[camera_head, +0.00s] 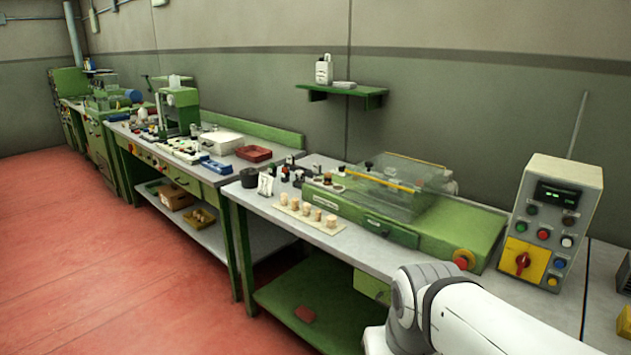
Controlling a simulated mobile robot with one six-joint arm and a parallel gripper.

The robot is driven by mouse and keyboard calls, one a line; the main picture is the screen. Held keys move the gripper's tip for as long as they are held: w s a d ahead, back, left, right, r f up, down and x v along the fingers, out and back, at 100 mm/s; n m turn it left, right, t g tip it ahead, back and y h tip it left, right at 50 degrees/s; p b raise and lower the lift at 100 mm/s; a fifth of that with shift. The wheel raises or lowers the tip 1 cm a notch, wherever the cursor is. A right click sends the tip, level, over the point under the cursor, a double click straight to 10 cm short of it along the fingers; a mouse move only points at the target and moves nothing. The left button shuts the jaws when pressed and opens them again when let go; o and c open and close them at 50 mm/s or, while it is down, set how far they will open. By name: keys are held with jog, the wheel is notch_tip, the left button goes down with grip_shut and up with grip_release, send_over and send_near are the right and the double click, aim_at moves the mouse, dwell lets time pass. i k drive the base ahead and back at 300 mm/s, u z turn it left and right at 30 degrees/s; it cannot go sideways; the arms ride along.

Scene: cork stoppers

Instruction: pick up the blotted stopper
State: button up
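Several pale cork stoppers (306,209) stand upright in a row on a thin light board (341,229), near the front edge of the grey bench (356,245). They are small in the picture, and I cannot tell which one is blotted. White links of my own arm show at the lower right, a good way from the stoppers. My gripper is not in view.
Behind the stoppers is a green machine (397,234) with a clear cover (405,185). A black round container (249,178) and a white card stand (265,185) are left of them. A control box (548,222) stands at right.

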aim_at(327, 175)
jog(key=u, duration=0.35)
jog(key=k, duration=1.05)
jog(key=u, duration=0.95)
jog(key=i, duration=1.8)
jog(key=z, duration=0.35)
jog(key=i, duration=1.5)
jog(key=z, duration=1.4)
jog(key=i, duration=1.1)
jog(key=z, duration=0.65)
jog(key=k, duration=0.8)
